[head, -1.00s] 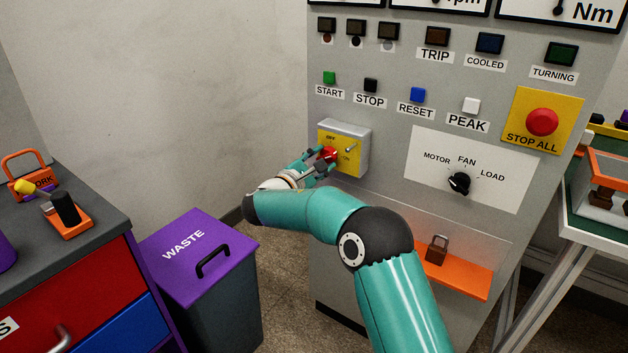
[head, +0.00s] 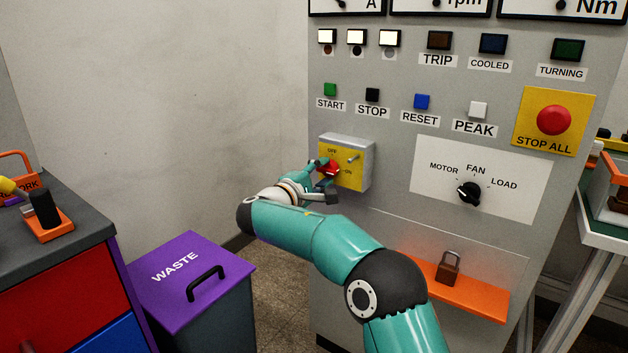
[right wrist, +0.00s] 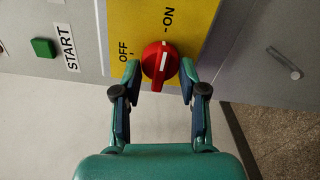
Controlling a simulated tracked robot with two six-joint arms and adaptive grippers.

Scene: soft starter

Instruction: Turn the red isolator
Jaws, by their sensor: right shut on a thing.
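The red isolator (head: 333,167) is a knob on a yellow plate (head: 352,180) on a small grey box at the cabinet's left edge. In the right wrist view the red knob (right wrist: 160,62) has its white mark lined up towards ON, away from OFF. My right gripper (head: 326,178) is shut on the knob, and in the right wrist view its fingertips (right wrist: 160,85) sit on either side of it. The fingers hide part of the knob in the head view. My left gripper is not in view.
Three lamps (head: 356,38) at the cabinet's upper left are lit. START (head: 330,90), STOP and other buttons sit above the isolator. A black selector (head: 469,193) and an orange shelf with a padlock (head: 448,267) are to the right. A purple waste bin (head: 190,275) stands lower left.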

